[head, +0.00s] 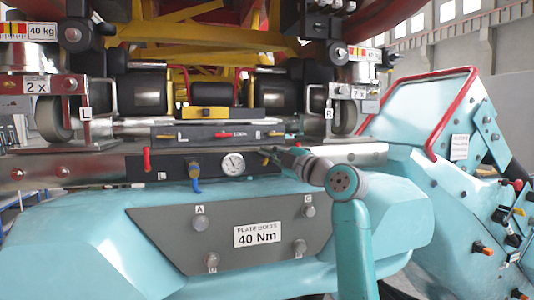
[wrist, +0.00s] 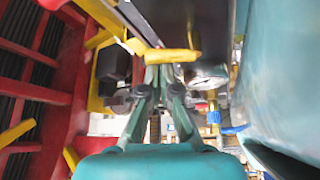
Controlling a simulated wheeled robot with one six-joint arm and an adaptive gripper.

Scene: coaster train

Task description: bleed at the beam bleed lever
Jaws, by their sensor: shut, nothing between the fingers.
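A dark panel on the beam (head: 175,178) carries a round gauge (head: 233,163), a red lever (head: 146,158) and a blue-handled valve (head: 195,182). My gripper (head: 268,152) is at the panel's right end, right of the gauge, and hides that part in the head view. In the wrist view my gripper (wrist: 166,72) is shut and empty, its tips close to a yellow lever (wrist: 172,56). I cannot tell if they touch. The gauge (wrist: 208,76) and blue valve (wrist: 213,117) show to its right. No readable label says which lever is the bleed lever.
Above the panel is a narrow bar (head: 215,134) with small levers, marked L at its left. The teal beam with a 40 Nm plate (head: 257,234) lies below. A teal cabinet with a red rail (head: 452,115) and several knobs stands at the right.

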